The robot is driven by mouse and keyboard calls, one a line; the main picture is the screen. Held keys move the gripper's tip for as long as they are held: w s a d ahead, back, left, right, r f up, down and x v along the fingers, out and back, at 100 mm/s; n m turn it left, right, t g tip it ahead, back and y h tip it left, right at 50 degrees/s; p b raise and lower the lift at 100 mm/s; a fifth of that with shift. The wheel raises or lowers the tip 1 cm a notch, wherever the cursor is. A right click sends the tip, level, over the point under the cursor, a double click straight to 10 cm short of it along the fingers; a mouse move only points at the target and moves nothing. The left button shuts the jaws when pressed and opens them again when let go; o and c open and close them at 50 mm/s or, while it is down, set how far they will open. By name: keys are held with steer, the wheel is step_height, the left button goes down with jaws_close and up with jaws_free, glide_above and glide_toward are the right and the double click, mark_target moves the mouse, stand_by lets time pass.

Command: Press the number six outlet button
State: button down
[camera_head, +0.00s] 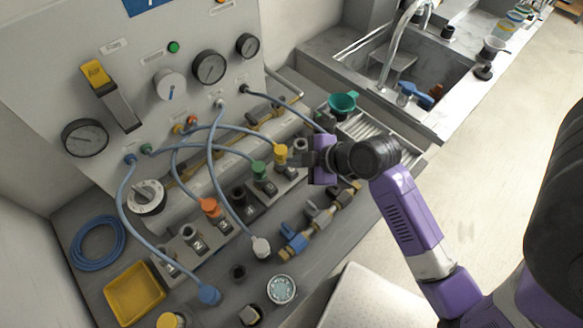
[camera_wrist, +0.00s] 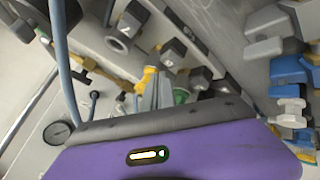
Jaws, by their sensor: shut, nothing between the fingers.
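A row of numbered outlet blocks runs diagonally across the bench in the head view; the labels 2 (camera_head: 198,245), 3 (camera_head: 223,225) and 4 (camera_head: 250,212) are readable. A green connector (camera_head: 259,170) and a yellow connector (camera_head: 281,154) sit at the upper-right end of the row. My gripper (camera_head: 303,159) is shut and empty just right of the yellow connector, over this end. The number six label and its button cannot be made out; my gripper covers part of that area. In the wrist view, yellow (camera_wrist: 148,80) and green (camera_wrist: 181,96) parts show near the fingers.
Blue hoses (camera_head: 180,165) arch from the wall panel to the outlets. Valve fittings (camera_head: 293,240) lie right of the row. A green funnel (camera_head: 343,103) stands behind my gripper. A yellow tray (camera_head: 134,290) is at the lower left; a sink (camera_head: 415,80) is at the back right.

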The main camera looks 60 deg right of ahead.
mark_target(295, 171)
steer(key=shift+f, duration=0.1)
stand_by(0.7)
steer(key=shift+f, duration=0.3)
steer(key=shift+f+b, duration=0.4)
steer(key=shift+f, duration=0.1)
stand_by(0.8)
steer(key=shift+r+p, duration=0.9)
steer(key=shift+p, duration=0.1)
step_height(295, 171, up, 5)
steer(key=p, duration=0.5)
steer(key=shift+r, duration=0.1)
stand_by(0.9)
